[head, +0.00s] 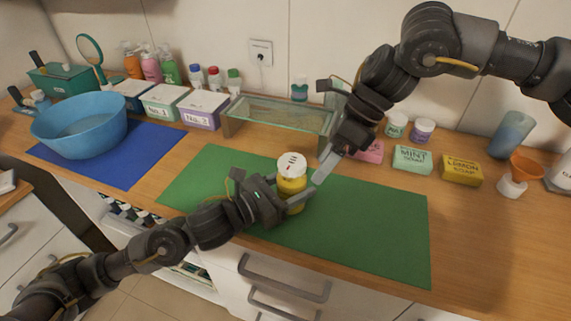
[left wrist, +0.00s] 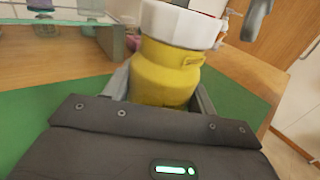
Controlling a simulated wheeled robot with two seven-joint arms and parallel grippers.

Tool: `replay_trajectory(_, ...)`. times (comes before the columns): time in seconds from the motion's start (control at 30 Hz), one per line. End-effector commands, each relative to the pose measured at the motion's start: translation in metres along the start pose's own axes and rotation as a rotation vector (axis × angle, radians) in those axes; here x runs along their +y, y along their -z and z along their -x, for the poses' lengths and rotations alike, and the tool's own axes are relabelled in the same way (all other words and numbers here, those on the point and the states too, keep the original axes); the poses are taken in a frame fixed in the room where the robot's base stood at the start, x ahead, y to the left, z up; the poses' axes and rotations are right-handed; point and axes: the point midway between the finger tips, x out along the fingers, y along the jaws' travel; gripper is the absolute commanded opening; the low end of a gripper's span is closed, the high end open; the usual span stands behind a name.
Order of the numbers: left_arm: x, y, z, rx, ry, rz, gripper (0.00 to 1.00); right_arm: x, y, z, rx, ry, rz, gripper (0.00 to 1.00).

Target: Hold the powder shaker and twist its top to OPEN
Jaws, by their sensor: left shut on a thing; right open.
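The powder shaker (head: 291,184) has a yellow body and a white top (head: 292,164) with small dark and red marks. It stands upright on the green mat (head: 375,215). My left gripper (head: 288,201) is shut on its yellow body from the left and front. In the left wrist view the yellow body (left wrist: 167,70) sits between both fingers, with the white top (left wrist: 183,24) above, cut off by the frame. My right gripper (head: 318,172) is open just right of the top, fingers pointing down at it. I cannot tell whether it touches the top.
A glass shelf (head: 280,112) stands behind the mat. Pink soap, mint soap (head: 412,159) and lemon soap (head: 461,170) lie to the back right. A blue basin (head: 80,125) stands on a blue mat (head: 145,160) at left. The mat's right part is clear.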

Motion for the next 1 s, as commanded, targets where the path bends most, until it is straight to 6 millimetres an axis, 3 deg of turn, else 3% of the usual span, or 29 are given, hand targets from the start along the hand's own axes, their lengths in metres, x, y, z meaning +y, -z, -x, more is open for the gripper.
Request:
replay_trajectory(0.1, 0.000, 0.000, 0.000, 0.000, 0.000, 0.000, 0.32, -0.013, 0.022, -0.035, -0.167, -0.170, -0.049, 0.72)
replay_trajectory(0.27, 0.000, 0.000, 0.000, 0.001, 0.001, 0.000, 0.32, -0.029, 0.039, -0.054, -0.489, -0.322, -0.005, 0.72)
replay_trajectory(0.37, 0.000, 0.000, 0.000, 0.001, 0.001, 0.000, 0.32, -0.037, 0.045, -0.045, -0.683, -0.337, 0.083, 0.72)
replay_trajectory(0.5, 0.000, 0.000, 0.000, 0.001, 0.001, 0.000, 0.32, -0.042, 0.040, -0.015, -0.885, -0.294, 0.254, 0.72)
replay_trajectory(0.7, 0.000, 0.000, 0.000, 0.001, 0.000, 0.000, 0.32, -0.034, 0.026, 0.015, -1.028, -0.243, 0.470, 0.72)
replay_trajectory(1.0, 0.000, 0.000, 0.000, 0.001, 0.000, 0.000, 0.32, -0.029, 0.021, 0.014, -1.039, -0.234, 0.517, 0.72)
